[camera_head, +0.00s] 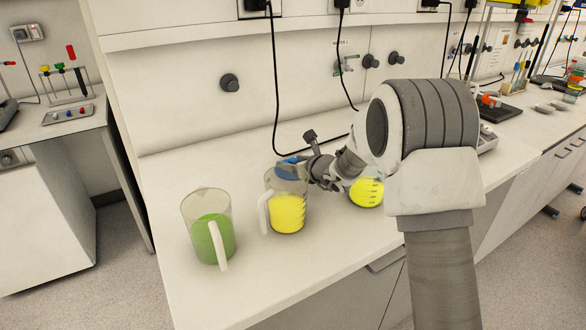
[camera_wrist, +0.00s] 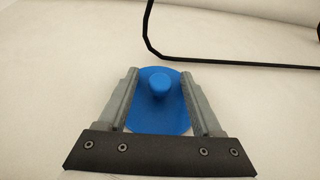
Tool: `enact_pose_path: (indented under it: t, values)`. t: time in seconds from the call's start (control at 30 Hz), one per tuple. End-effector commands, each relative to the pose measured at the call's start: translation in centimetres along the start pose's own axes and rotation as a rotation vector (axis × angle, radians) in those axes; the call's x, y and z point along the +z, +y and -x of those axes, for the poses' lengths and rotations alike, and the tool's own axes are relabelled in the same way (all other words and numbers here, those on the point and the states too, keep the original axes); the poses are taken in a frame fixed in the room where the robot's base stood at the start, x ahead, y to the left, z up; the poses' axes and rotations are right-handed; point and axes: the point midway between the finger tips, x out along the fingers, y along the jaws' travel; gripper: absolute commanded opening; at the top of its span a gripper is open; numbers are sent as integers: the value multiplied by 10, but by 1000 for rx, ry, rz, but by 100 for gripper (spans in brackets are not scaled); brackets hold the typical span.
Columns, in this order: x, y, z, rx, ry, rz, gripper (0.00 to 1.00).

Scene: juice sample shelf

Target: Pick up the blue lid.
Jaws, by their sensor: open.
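The blue lid (camera_wrist: 158,112) is a round disc with a small knob on top. In the head view the lid (camera_head: 290,170) lies on top of the middle jug (camera_head: 288,212), which holds yellow liquid and has a white handle. My gripper (camera_wrist: 160,84) is open, with its two fingers on either side of the knob in the wrist view. In the head view my gripper (camera_head: 300,162) is at the lid from the right and hides part of it. I cannot tell whether the fingers touch the lid.
A jug with green liquid (camera_head: 212,235) stands uncovered to the left on the white bench (camera_head: 240,285). A vessel with yellow liquid (camera_head: 366,190) stands to the right, partly behind my arm. A black cable (camera_head: 276,90) hangs down the wall behind the jugs.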

Motion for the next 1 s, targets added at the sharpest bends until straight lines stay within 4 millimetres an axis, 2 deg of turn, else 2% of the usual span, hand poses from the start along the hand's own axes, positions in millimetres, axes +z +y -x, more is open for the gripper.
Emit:
enact_pose_path:
  t: [0.07, 0.4, 0.43, 0.8, 0.87, 1.0]
  values:
    - [0, 0, 0, 0, 0, 0, 65]
    - [0, 0, 0, 0, 0, 0, 4]
    - [0, 0, 0, 0, 0, 0, 0]
    - [3, 0, 2, 0, -1, 0, 0]
    - [9, 0, 4, 0, -2, 1, 0]
    - [32, 0, 14, 0, -4, 2, 0]
